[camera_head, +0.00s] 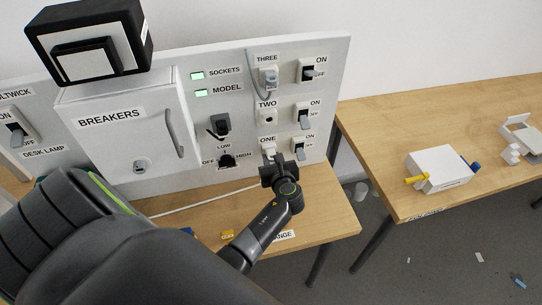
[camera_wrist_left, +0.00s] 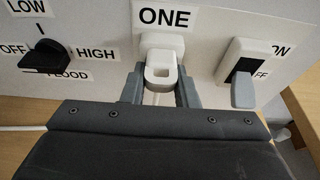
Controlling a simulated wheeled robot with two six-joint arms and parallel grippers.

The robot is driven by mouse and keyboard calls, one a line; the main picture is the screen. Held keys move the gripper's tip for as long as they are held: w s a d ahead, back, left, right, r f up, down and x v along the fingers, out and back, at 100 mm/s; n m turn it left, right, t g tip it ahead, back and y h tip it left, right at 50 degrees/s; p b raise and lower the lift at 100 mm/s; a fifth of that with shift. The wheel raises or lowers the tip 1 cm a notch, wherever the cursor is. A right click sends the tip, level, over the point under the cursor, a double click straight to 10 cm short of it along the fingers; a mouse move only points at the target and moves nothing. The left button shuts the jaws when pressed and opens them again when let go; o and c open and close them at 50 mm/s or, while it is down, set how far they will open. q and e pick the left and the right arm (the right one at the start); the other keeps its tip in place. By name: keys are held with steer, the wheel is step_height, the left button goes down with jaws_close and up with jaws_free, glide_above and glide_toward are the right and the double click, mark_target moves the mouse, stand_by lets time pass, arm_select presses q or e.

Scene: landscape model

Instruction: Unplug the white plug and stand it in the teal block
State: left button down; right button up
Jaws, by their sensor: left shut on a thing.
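The white plug (camera_wrist_left: 163,62) is at the socket under the label ONE on the grey panel. It has a loop-shaped end facing the wrist camera. It appears to be against the socket; I cannot tell how deep it sits. It shows small in the head view (camera_head: 268,149). My left gripper (camera_head: 271,163) is shut on the plug, one grey finger on each side in the left wrist view (camera_wrist_left: 161,88). A white cord (camera_head: 200,208) runs along the table from the left toward the gripper. I cannot make out a teal block. My right gripper is not in view.
The panel (camera_head: 240,140) also holds socket TWO, a plug with a grey cord in THREE (camera_head: 268,77), switches at right (camera_head: 313,70) and a rotary knob (camera_head: 226,160). A second table (camera_head: 440,110) at right bears a white box (camera_head: 439,168). A gap separates the tables.

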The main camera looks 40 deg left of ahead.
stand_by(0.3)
arm_select(q)
steer(key=c, duration=1.5)
jaws_free()
steer(key=o, duration=0.4)
steer(key=shift+w+a, duration=0.1)
steer(key=shift+a, duration=0.05)
steer(key=shift+o, duration=0.2)
steer(key=s+d+p, duration=0.2)
steer(key=s+d, duration=0.4)
steer(key=d, duration=0.1)
steer(key=shift+r, duration=0.45)
